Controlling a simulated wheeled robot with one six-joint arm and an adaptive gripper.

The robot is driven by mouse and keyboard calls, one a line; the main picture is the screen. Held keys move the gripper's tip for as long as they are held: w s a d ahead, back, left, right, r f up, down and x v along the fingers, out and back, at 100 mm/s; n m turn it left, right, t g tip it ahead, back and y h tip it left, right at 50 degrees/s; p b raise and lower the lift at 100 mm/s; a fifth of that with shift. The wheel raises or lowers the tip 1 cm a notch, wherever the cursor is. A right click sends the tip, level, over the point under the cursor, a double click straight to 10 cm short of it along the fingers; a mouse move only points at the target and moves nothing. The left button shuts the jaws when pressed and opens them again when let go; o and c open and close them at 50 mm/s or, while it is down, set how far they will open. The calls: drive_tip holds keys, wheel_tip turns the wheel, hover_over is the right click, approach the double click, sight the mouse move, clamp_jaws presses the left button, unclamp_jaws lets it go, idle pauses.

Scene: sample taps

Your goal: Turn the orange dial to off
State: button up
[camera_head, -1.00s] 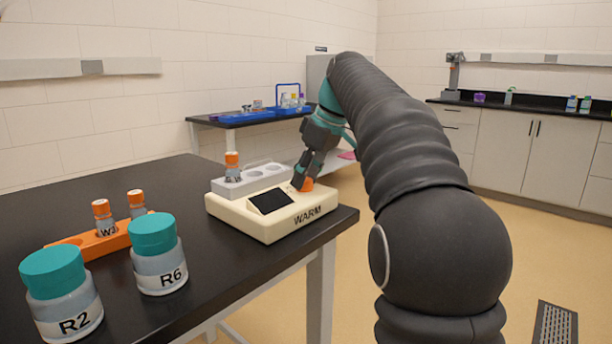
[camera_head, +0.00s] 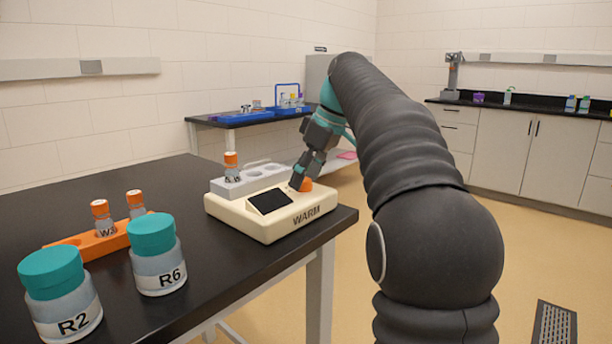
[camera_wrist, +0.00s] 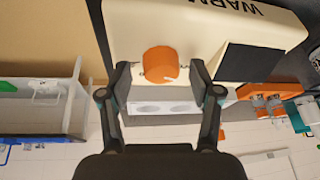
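The orange dial (camera_head: 306,185) sits at the right end of the cream warmer marked WARM (camera_head: 262,228), on the black bench. In the wrist view the dial (camera_wrist: 161,64) shows as an orange knob with a small pale mark near its lower edge. My gripper (camera_wrist: 161,72) has its two fingers apart, one on each side of the dial, with a visible gap to it on both sides. In the head view my gripper (camera_head: 300,180) is at the dial and hides part of it. Which setting the dial points to is too small to tell.
A vial (camera_head: 231,167) with an orange cap stands in the warmer's grey block (camera_head: 228,186). Jars R2 (camera_head: 62,300) and R6 (camera_head: 158,262) and an orange rack (camera_head: 88,245) with two vials stand to the left. The bench's right edge is close beside the warmer.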

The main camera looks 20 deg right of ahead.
drive_tip(key=v, duration=0.7)
drive_tip(key=shift+r, duration=0.25)
drive_tip(key=shift+d, duration=0.1)
idle(0.4)
